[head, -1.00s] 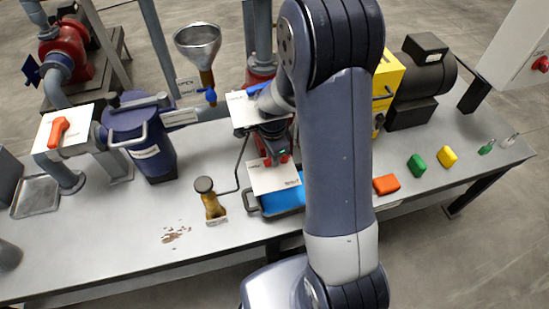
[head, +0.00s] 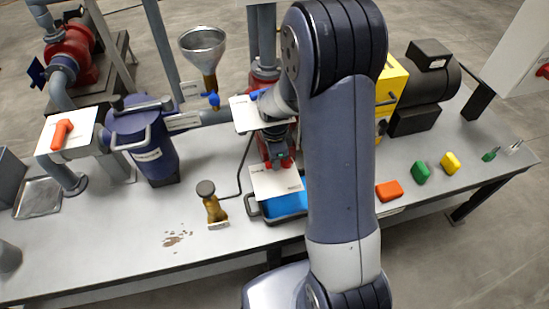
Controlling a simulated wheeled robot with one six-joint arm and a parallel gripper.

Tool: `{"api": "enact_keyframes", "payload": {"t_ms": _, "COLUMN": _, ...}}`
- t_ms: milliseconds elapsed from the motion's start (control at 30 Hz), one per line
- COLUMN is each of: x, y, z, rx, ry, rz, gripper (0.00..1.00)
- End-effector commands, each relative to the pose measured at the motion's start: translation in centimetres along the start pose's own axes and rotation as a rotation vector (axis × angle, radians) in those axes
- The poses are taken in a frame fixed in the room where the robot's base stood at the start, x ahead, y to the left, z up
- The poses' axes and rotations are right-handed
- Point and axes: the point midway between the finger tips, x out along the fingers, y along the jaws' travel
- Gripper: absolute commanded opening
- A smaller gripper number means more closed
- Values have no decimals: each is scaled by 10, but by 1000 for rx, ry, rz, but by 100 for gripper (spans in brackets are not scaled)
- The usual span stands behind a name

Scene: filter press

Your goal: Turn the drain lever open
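My gripper (head: 280,158) points down at the centre, past my large forearm. It is small and dark here, and its fingers are hard to make out. It is at a red part (head: 288,162) above a white plate (head: 275,183) and a blue tray (head: 287,204). I cannot tell whether this red part is the drain lever or whether the gripper touches it. A blue handle (head: 256,95) shows on another white plate (head: 241,113), partly behind my wrist. An orange lever (head: 62,132) sits on a white plate at the left.
A blue filter vessel (head: 147,150), a funnel (head: 203,45) with a blue valve handle (head: 213,99) and a brown-handled brush (head: 213,205) stand left of my arm. A yellow box (head: 387,95) and coloured blocks (head: 421,172) are at the right. The front left bench is mostly clear.

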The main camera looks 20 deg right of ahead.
Motion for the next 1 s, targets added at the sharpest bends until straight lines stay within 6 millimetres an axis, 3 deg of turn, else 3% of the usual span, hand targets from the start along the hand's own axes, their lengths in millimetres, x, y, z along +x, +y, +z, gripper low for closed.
{"api": "enact_keyframes", "payload": {"t_ms": 233, "x": 0, "y": 0, "z": 0, "rx": -1, "ry": 0, "rz": 0, "gripper": 42}}
{"api": "enact_keyframes", "payload": {"t_ms": 600, "x": 0, "y": 2, "z": 0, "rx": -44, "ry": 0, "rz": 1, "gripper": 42}}
{"api": "enact_keyframes", "payload": {"t_ms": 1000, "x": -1, "y": 15, "z": -3, "rx": -385, "ry": 0, "rz": 2, "gripper": 42}}
